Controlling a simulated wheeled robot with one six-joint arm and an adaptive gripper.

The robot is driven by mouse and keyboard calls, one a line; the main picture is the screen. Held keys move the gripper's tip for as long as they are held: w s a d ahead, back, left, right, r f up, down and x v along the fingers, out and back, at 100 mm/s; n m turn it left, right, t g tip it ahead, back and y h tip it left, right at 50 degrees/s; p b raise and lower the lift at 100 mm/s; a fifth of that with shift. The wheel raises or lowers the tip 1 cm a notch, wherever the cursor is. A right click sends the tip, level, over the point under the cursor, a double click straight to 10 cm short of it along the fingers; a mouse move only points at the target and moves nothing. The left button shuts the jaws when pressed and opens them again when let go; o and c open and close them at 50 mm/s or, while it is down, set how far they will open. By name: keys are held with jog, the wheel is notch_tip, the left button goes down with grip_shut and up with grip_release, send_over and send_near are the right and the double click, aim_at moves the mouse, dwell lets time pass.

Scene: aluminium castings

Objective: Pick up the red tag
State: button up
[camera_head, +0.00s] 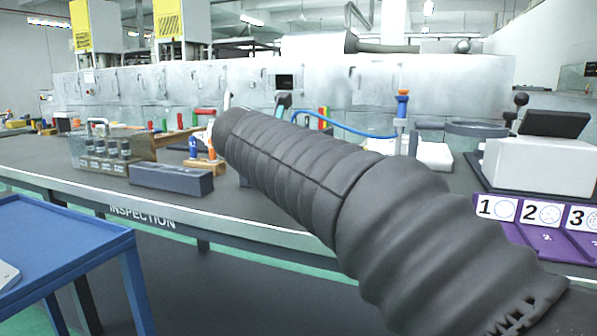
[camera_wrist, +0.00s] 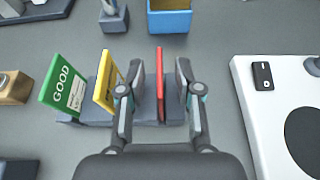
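The red tag (camera_wrist: 160,84) stands upright, edge-on, in a dark grey slotted holder (camera_wrist: 73,119) in the wrist view. My gripper (camera_wrist: 158,72) is open, with one finger on each side of the red tag and a visible gap on both sides. A green tag marked GOOD (camera_wrist: 64,84) and a yellow tag (camera_wrist: 105,80) stand in the same holder to the left. The yellow tag is close to my left finger. In the head view my arm covers much of the bench, and my gripper cannot be made out clearly.
A blue bin (camera_wrist: 169,21) lies beyond the holder, with a small grey stand (camera_wrist: 113,19) to its left. A white device (camera_wrist: 250,110) is at the right. In the head view, a blue cart (camera_head: 70,240) stands at the left, before the inspection bench (camera_head: 250,222).

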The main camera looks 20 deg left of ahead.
grip_shut()
jog(key=shift+r, duration=0.1)
jog(key=shift+r, duration=0.4)
notch_tip(320, 180, up, 3)
jog(key=shift+r+p, duration=0.2)
jog(key=shift+p, duration=0.75)
jog(key=s+d+r+p, duration=0.1)
jog(key=s+d+r, duration=0.3)
jog(key=d+r, duration=0.3)
jog(key=d, duration=0.4)
jog(key=shift+r, duration=0.2)
jog(key=shift+a, duration=0.1)
